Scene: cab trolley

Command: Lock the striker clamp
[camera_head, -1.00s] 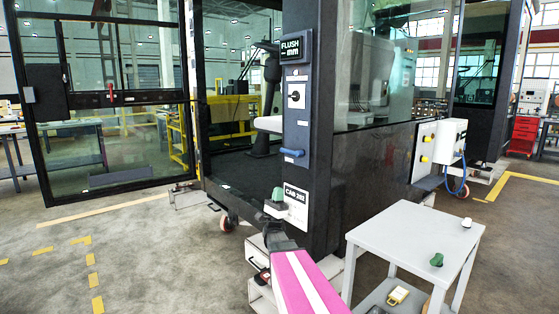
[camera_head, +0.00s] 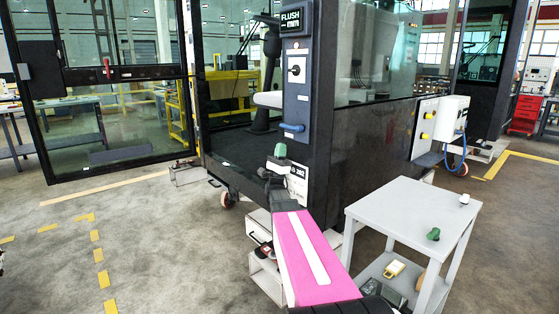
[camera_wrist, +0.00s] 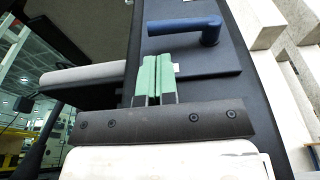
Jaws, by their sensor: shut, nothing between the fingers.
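A blue lever handle (camera_head: 291,127) sits low on a blue-grey panel on the dark cab post. It is the only clamp-like handle I see on the post, but I cannot tell for sure that it is the striker clamp. It also shows in the wrist view (camera_wrist: 188,27), with its bar sideways and its end bent down. My gripper (camera_head: 280,152) is just below it in the head view. In the wrist view my gripper's green fingertips (camera_wrist: 154,76) are shut together, empty, and apart from the handle.
Above the handle the panel (camera_head: 297,90) carries a black-and-white switch (camera_head: 294,69) and a FLUSH display (camera_head: 292,20). The glazed door (camera_head: 120,110) stands open at left. A grey trolley (camera_head: 400,215) with small items stands at right. Floor at left is clear.

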